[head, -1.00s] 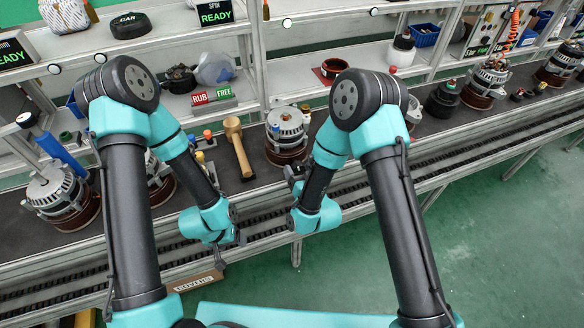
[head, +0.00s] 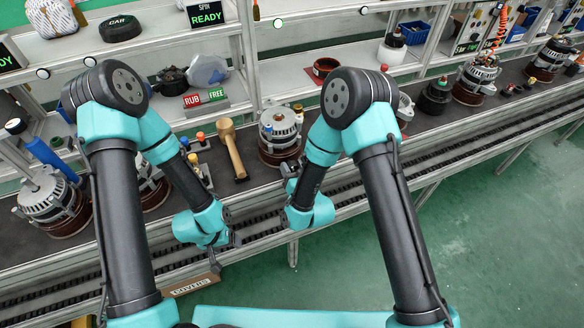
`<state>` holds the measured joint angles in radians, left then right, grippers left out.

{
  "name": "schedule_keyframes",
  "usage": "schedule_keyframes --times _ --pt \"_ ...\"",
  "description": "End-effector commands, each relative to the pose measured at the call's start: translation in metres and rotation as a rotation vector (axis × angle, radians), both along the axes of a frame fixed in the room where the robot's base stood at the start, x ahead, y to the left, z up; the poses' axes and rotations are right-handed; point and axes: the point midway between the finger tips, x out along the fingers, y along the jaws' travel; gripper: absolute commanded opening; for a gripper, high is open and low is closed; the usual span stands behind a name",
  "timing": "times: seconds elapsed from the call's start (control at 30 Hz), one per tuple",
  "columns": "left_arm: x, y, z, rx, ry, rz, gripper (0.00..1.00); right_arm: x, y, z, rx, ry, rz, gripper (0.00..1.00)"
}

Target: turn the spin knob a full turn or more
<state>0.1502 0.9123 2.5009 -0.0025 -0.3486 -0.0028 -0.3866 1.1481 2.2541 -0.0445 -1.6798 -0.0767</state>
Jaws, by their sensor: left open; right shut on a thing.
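An alternator (head: 279,128) with a silver body stands upright on a brown round base at the middle of the dark conveyor. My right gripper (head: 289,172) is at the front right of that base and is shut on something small. The fingers and forearm hide it, and I take it to be the spin knob; its shape and angle cannot be made out. My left gripper (head: 236,240) is open and empty, low over the conveyor's front edge, apart from the alternator. A sign reading SPIN READY (head: 206,15) hangs on the upper shelf.
A wooden mallet (head: 232,150) lies left of the alternator. A RUB/FREE sign (head: 206,98) stands on the shelf behind. More alternators stand at the left (head: 52,205) and far right (head: 476,80). A COVERS label (head: 190,285) is at the front. Green floor is clear at right.

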Motion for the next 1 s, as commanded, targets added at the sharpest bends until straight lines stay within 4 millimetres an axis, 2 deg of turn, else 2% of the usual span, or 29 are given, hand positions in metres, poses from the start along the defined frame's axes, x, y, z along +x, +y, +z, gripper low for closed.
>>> schedule_keyframes --times 0.27,0.7,1.0 --pt "0.0 0.0 0.0 0.0 0.0 0.0 0.71 0.0 -0.0001 0.0 -0.084 -0.038 0.0 0.22" --pt "0.0 0.0 0.0 0.0 0.0 0.0 0.71 0.0001 -0.0003 0.0 -0.401 -0.179 0.001 0.22" --pt "0.0 0.0 0.0 0.0 0.0 0.0 0.71 0.0001 -0.0003 -0.0001 -0.456 -0.204 0.001 0.22"
